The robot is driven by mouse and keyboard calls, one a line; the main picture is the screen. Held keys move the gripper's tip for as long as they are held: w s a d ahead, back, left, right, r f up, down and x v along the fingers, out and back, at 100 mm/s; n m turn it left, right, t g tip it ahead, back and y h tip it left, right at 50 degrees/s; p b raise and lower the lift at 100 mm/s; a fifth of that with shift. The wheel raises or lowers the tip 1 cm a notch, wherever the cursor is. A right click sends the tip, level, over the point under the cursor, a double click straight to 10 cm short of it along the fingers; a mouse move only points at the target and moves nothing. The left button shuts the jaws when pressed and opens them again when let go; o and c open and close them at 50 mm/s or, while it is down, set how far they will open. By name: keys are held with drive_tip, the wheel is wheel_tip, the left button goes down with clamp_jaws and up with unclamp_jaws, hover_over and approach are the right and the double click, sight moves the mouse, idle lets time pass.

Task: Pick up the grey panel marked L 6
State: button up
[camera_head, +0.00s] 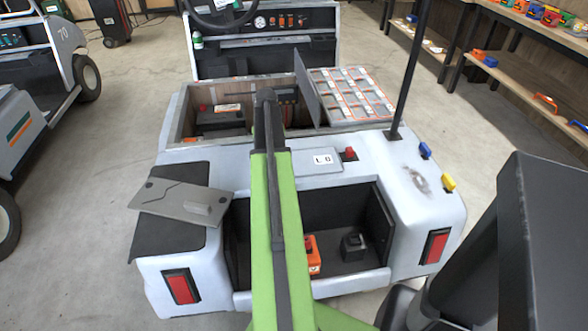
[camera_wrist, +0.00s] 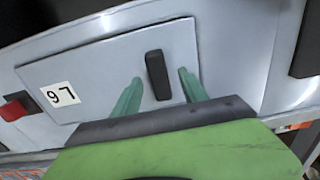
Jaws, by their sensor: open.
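The grey panel (camera_head: 304,167) lies flat on the cart's rear deck, just right of my green arm, which hides its left part. Its white label shows in the head view but is too small to read surely. In the wrist view the panel (camera_wrist: 100,72) fills the middle, its label upside down and reading as L 6. A dark upright handle (camera_wrist: 157,75) stands on it. My gripper (camera_wrist: 160,75) is open, with one green finger on each side of the handle. I see no contact, and the height gap cannot be told. The head view hides the fingers behind my arm.
A red knob (camera_head: 349,154) stands right of the panel, and a black pole (camera_head: 410,70) rises farther right. Another grey panel (camera_head: 180,200) lies on the black mat at left. Behind are an open bay (camera_head: 222,118) and a compartment tray (camera_head: 350,95).

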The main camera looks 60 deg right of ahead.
wheel_tip(320, 180, down, 2)
drive_tip(key=shift+f+b, duration=0.2)
drive_tip(key=shift+b, duration=0.3)
drive_tip(key=shift+r, duration=0.15)
clamp_jaws()
